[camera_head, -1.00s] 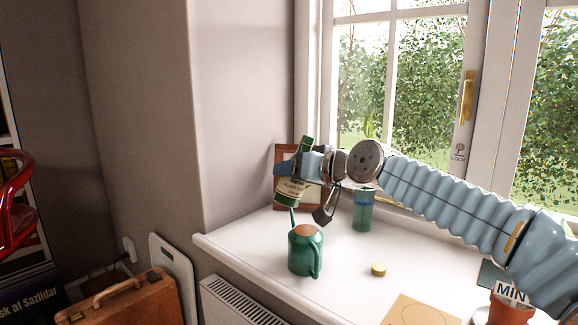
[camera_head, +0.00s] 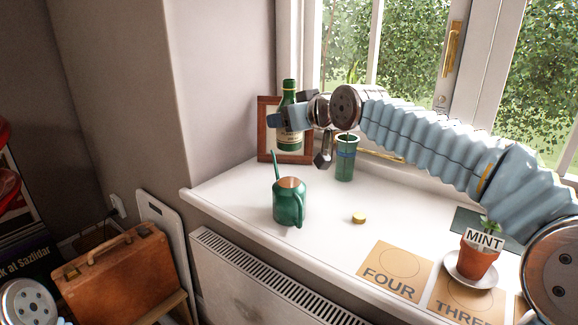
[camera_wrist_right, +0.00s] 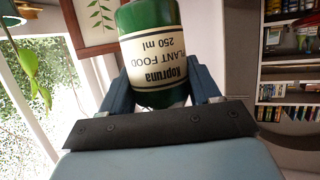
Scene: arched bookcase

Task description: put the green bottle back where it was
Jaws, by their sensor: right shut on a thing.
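The green bottle (camera_head: 289,134) with a cream plant food label stands nearly upright in front of the framed picture, over the far left of the white sill. My right gripper (camera_head: 291,117) is shut around its body. The bottle also fills the top middle of the right wrist view (camera_wrist_right: 158,55), its label upside down there, between the two blue fingers (camera_wrist_right: 162,92). I cannot tell whether its base touches the sill. My left gripper is not in view.
The wooden picture frame (camera_head: 264,133) leans behind the bottle. A green watering can (camera_head: 288,203), a green tumbler (camera_head: 345,160), a small yellow cap (camera_head: 359,218) and a potted mint (camera_head: 477,262) stand on the sill (camera_head: 235,190). Cards (camera_head: 389,271) lie at the front. The sill's left end is bare.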

